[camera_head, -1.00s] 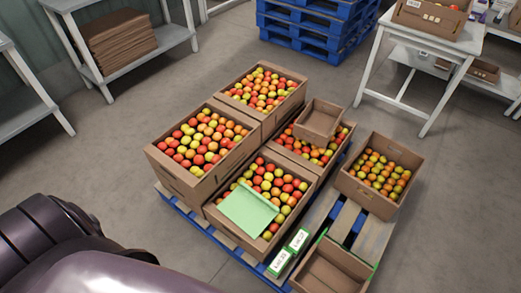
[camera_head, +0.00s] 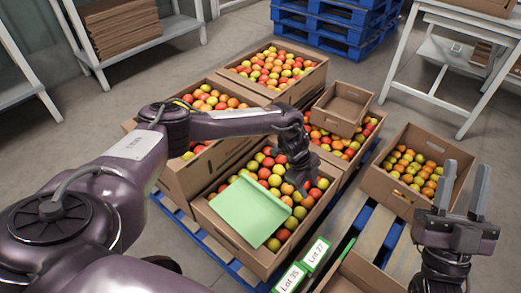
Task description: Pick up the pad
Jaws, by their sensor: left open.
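The pad is a flat pale green sheet (camera_head: 248,210). It lies tilted on the tomatoes in the front cardboard box (camera_head: 222,228) and overlaps the box's front edge. My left gripper (camera_head: 300,184) is open and points down over the right part of that box, just right of the pad and close above the tomatoes. Its fingers are small and dark here. My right gripper (camera_head: 461,188) is open and empty at the right edge, with its fingers pointing up, well away from the pad.
Tomato boxes stand close together on a blue pallet (camera_head: 217,250). A small empty box (camera_head: 341,108) rests on the back right one. Another tomato box (camera_head: 393,187) is at the right. Two lot cards (camera_head: 290,279) (camera_head: 316,254) are at the front.

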